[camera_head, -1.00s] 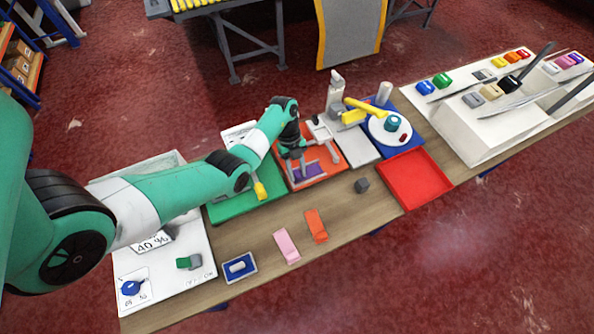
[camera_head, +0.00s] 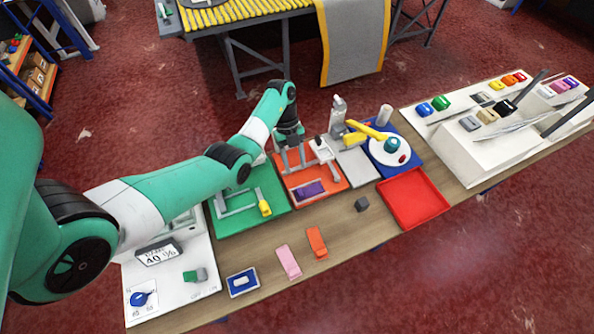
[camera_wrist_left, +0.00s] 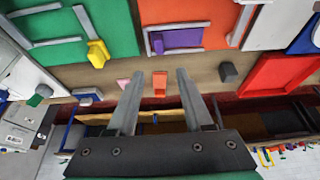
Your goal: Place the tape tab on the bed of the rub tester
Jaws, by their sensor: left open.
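A flat purple piece (camera_head: 308,189), which may be the tape tab, lies on the orange board (camera_head: 336,181) inside a grey corner bracket; the left wrist view also shows it (camera_wrist_left: 182,39). My left gripper (camera_head: 293,168) is open and empty, above the back of the orange board and apart from the purple piece. Its two spread fingers show in the left wrist view (camera_wrist_left: 160,75). A grey device with a yellow block (camera_head: 354,139) and grey plate (camera_head: 356,167) stands right of the board; I cannot tell whether it is the rub tester. My right gripper is out of view.
A green board (camera_head: 275,212) with a yellow block (camera_head: 265,208) is to the left. Pink (camera_head: 288,262) and orange (camera_head: 317,242) pieces and a dark cube (camera_head: 362,204) lie in front. A red tray (camera_head: 413,199) and white stand (camera_head: 450,154) are to the right.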

